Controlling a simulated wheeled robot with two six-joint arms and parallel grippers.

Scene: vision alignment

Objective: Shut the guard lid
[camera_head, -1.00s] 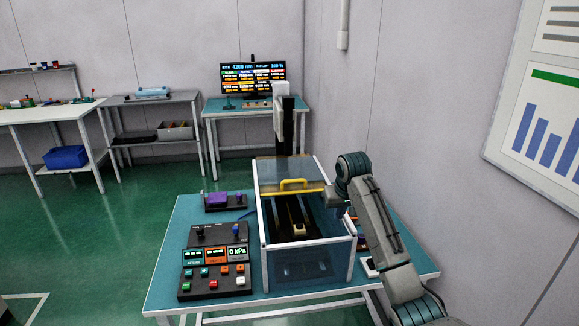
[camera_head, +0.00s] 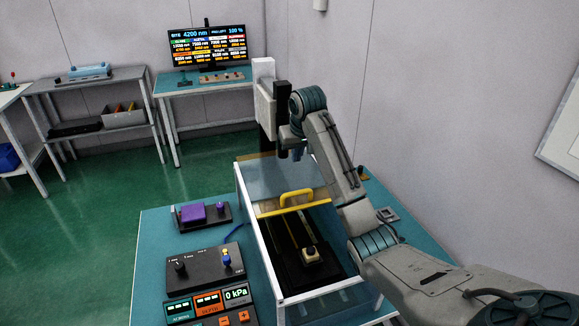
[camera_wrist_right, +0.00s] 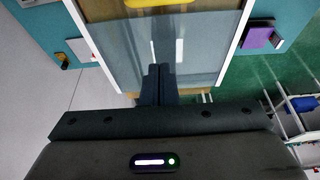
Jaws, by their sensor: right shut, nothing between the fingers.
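The guard lid (camera_head: 270,179) is a clear panel with a yellow front bar and an arched yellow handle (camera_head: 297,195). It covers the rear part of the white-framed enclosure (camera_head: 266,262); the front part is open from above. My right gripper (camera_head: 298,156) is above the rear of the lid, behind the handle, with its tips partly hidden by the arm. In the right wrist view, the shut, empty fingers (camera_wrist_right: 160,72) point over the glass (camera_wrist_right: 195,45), and the handle (camera_wrist_right: 150,3) is at the top edge. Contact with the lid cannot be told. My left gripper is not in view.
Inside the enclosure a small pale block (camera_head: 310,255) sits on a dark stage. A dark vertical column (camera_head: 282,120) stands at the rear, close to my right gripper. A control panel (camera_head: 205,270) and a purple-topped fixture (camera_head: 195,213) are on the teal table left of the enclosure.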

